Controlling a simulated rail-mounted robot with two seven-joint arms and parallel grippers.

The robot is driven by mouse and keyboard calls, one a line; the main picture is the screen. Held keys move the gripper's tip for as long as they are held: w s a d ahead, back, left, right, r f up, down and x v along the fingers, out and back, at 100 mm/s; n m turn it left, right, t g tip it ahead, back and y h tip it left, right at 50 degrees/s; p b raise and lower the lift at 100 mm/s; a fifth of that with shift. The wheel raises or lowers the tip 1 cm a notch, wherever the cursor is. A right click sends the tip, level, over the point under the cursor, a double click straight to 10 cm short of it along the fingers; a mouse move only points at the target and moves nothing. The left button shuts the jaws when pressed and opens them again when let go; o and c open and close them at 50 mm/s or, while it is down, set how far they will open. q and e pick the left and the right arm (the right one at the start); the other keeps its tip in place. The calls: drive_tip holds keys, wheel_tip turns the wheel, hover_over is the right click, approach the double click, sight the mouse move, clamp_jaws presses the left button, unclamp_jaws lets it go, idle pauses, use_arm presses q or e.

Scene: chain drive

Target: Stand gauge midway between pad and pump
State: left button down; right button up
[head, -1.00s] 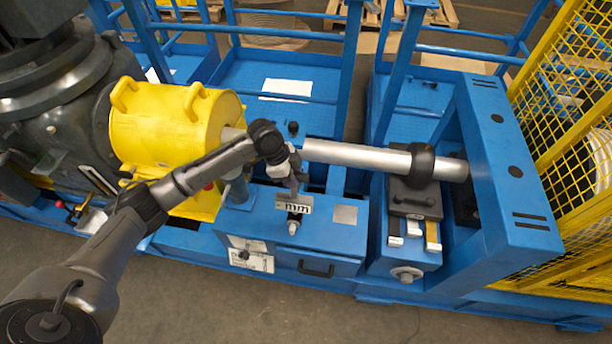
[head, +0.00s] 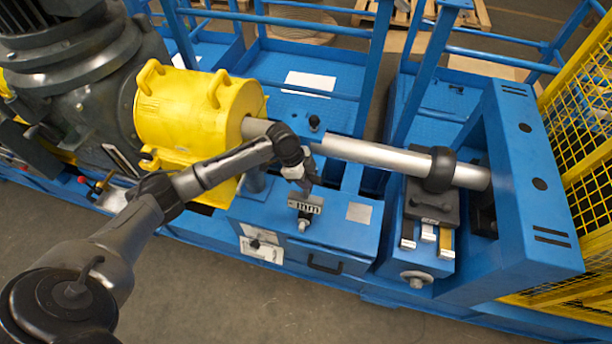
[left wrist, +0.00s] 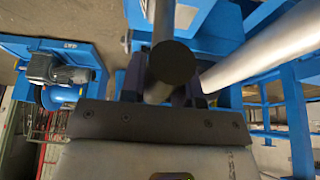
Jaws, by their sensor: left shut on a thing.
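My left gripper (head: 304,183) is shut on what looks like the gauge (head: 306,205), a light piece with dark slots over the blue cabinet top. I cannot tell whether it touches that top. The arm partly hides the pump. A silver-tipped black piece (head: 302,225) shows just below the gauge. In the left wrist view a dark round end (left wrist: 173,65) on a grey rod hides the grip. My right gripper is in no view.
A long silver shaft (head: 375,154) runs behind the gripper, between the yellow housing (head: 190,115) and the blue frame (head: 525,180). A dark carriage (head: 430,205) stands under its right part. The cabinet top near the pad is clear.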

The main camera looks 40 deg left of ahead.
use_arm(q)
drive_tip(key=shift+w+r, duration=0.1)
drive_tip(key=shift+r, duration=0.05)
drive_tip(key=c, duration=1.3)
unclamp_jaws()
drive_tip(key=shift+f, duration=0.25)
drive_tip(key=o, duration=0.5)
drive_tip(key=shift+c, duration=0.2)
drive_tip(key=shift+a, duration=0.1)
